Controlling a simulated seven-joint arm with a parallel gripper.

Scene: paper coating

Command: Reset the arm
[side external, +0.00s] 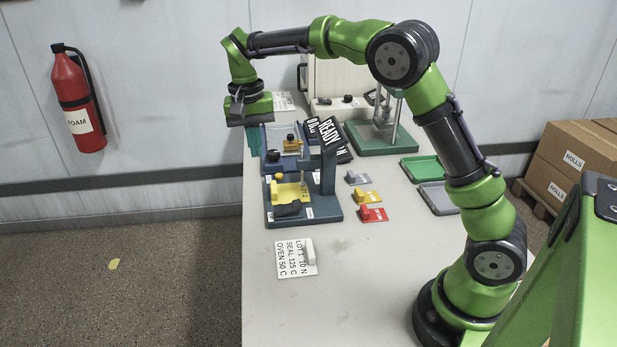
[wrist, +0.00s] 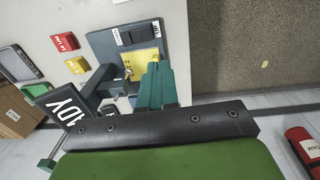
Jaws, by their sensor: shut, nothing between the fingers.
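My gripper (side external: 254,154) is raised at the far left end of the table, with my arm stretched out across the table from its base at the lower right. Its teal fingers (wrist: 154,70) are together and empty in the wrist view. They hang near the left table edge, beside the blue fixtures. In the wrist view they overlap the lower edge of a blue fixture (wrist: 102,42) with a yellow plate (wrist: 143,58). I cannot tell the exact height of the fingertips above the table.
A black READY sign (side external: 330,138) stands close to the fixtures. Behind are a green-based stand (side external: 377,143) and a pale cabinet (side external: 336,80). Coloured tags (side external: 373,214), a white card (side external: 290,262), and green (side external: 425,168) and grey trays (side external: 438,198) lie on the table.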

